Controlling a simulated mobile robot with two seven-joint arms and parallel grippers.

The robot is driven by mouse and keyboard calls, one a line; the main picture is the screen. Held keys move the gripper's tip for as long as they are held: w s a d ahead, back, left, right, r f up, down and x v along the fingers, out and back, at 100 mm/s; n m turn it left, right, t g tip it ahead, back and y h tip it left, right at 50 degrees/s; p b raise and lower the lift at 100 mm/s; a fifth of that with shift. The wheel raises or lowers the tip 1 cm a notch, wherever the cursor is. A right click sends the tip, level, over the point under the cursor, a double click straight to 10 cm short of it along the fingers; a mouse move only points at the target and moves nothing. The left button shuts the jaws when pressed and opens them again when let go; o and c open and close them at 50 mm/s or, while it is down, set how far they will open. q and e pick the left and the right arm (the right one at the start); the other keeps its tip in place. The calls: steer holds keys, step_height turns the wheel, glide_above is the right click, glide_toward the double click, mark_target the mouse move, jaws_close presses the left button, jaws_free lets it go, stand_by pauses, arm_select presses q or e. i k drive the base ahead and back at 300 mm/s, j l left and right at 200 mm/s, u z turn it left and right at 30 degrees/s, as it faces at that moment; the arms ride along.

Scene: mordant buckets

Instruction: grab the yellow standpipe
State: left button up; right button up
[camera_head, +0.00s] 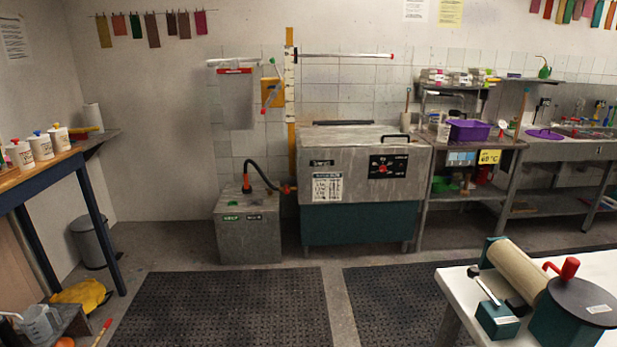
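A tall, narrow yellow-orange upright (290,95) stands against the tiled back wall, just left of the steel tank, and looks like the yellow standpipe. A white strip with marks runs along its upper part. Its lower end is hidden behind the tank and the black hose. A small yellow box (272,92) is on the wall just left of it. Neither of my grippers shows in the head view.
The steel tank (345,160) and a grey box (248,228) stand before the wall. Black mats (225,305) cover the floor. A white table (455,285) with a roller machine is front right; a blue-framed bench (95,225) is left. The floor between is mostly clear.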

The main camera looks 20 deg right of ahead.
mark_target(595, 117)
steer(key=i+l+z, duration=0.25)
steer(key=i, duration=0.45)
steer(key=i+z, duration=0.2)
steer(key=i, duration=0.5)
steer(key=i+z, duration=0.3)
steer(key=i, duration=0.2)
steer(key=i+z, duration=0.25)
steer(key=i, duration=0.25)
steer(key=i+j+z, duration=0.3)
steer(key=i, duration=0.15)
steer(key=i+l+z, duration=0.2)
steer(key=z, duration=0.2)
steer(key=i+z, duration=0.65)
steer(key=z, duration=0.2)
steer(key=i+z, duration=0.3)
steer(key=z, duration=0.15)
steer(key=i+z, duration=0.4)
steer(key=i, duration=1.05)
steer(key=i+u, duration=0.25)
steer(key=i, duration=0.45)
steer(key=i+l+u, duration=0.2)
steer(key=i, duration=0.55)
steer(key=i+u, duration=0.35)
steer(key=i, duration=1.2)
steer(key=i+l+u, duration=0.2)
steer(key=i, duration=0.3)
steer(key=i+l+u, duration=0.25)
steer(key=i, duration=0.25)
steer(key=i+l+u, duration=0.2)
steer(key=i, duration=0.25)
